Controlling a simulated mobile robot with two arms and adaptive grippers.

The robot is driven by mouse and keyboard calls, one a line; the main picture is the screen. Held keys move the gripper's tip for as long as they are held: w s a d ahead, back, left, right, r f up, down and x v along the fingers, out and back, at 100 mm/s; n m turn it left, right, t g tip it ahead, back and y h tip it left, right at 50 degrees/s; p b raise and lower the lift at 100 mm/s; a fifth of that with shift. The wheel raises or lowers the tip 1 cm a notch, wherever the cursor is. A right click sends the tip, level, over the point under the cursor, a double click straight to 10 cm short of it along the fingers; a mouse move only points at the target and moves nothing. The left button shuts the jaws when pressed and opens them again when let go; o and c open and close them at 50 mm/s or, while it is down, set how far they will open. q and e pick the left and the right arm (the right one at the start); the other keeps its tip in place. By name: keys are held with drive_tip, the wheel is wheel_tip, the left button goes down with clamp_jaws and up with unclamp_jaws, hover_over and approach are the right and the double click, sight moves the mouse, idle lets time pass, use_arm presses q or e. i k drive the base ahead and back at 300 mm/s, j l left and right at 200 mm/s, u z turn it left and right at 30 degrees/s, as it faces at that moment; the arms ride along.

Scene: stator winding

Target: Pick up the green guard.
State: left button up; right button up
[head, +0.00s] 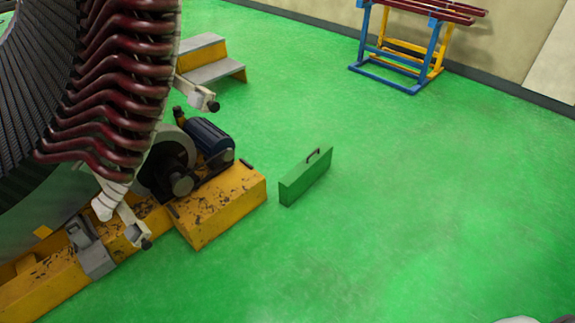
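The green guard (306,178) is a thin box-shaped panel with a dark handle (314,155) on its top edge. It stands upright on the green floor, just right of the yellow machine base, with a gap of floor between them. Nothing is touching or covering it. I see neither of my grippers clearly in the head view. A sliver of a pale and dark shape shows at the bottom right edge, too cut off to identify.
The stator with dark red coils (120,75) fills the left. A blue motor (209,138) sits on the worn yellow base (225,205). Yellow-grey steps (213,70) and a blue-yellow rack (402,60) stand farther back. The floor (420,190) right of the guard is clear.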

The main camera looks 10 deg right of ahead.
sight(300, 178)
drive_tip(key=i+l+u, duration=0.1)
drive_tip(key=i+l, duration=0.3)
drive_tip(key=i+l+u, duration=0.1)
drive_tip(key=i+l, duration=0.3)
drive_tip(key=i+l+u, duration=0.15)
drive_tip(key=i+l, duration=0.2)
drive_tip(key=l, duration=0.25)
drive_tip(key=i+l+u, duration=0.1)
drive_tip(key=i+l, duration=0.25)
drive_tip(key=l, duration=0.2)
